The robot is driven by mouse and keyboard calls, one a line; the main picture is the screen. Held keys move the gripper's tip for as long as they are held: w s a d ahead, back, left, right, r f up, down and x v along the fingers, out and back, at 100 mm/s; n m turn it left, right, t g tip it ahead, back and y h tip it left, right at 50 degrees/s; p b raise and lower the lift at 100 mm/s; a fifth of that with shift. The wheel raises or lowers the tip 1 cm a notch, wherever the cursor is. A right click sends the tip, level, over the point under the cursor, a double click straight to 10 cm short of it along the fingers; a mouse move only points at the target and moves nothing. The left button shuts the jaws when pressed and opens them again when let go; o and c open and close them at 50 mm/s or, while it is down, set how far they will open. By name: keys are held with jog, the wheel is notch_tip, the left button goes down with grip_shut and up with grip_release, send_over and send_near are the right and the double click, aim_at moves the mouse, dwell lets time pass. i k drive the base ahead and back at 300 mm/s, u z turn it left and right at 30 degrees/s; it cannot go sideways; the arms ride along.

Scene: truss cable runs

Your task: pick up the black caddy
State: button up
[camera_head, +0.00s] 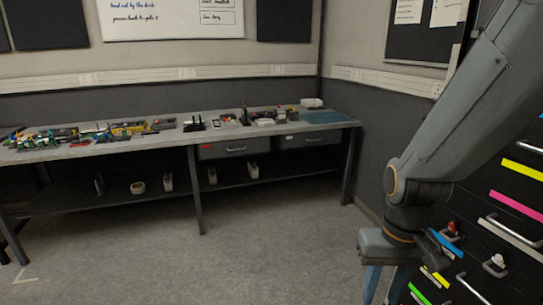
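A small black holder (194,123) with upright parts stands near the middle of the workbench top. It may be the black caddy, but it is too small in view to be sure. Another dark upright item (244,115) stands to its right on the bench. My gripper (385,288) hangs at the lower right, pointing down, well apart from the bench. Its two blue-grey fingers stand apart with a gap between them. Their tips are cut off by the bottom edge, and nothing shows between them.
The long grey workbench (170,139) runs along the back wall, crowded with coloured parts at its left. A blue mat (326,117) lies at its right end. Dark drawers (510,205) with coloured labels stand close at right, behind my arm. The floor (230,255) before the bench is clear.

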aim_at(244, 115)
jog(key=u, duration=0.2)
jog(key=i, duration=1.75)
jog(key=u, duration=0.35)
jog(key=i, duration=2.6)
jog(key=u, duration=0.15)
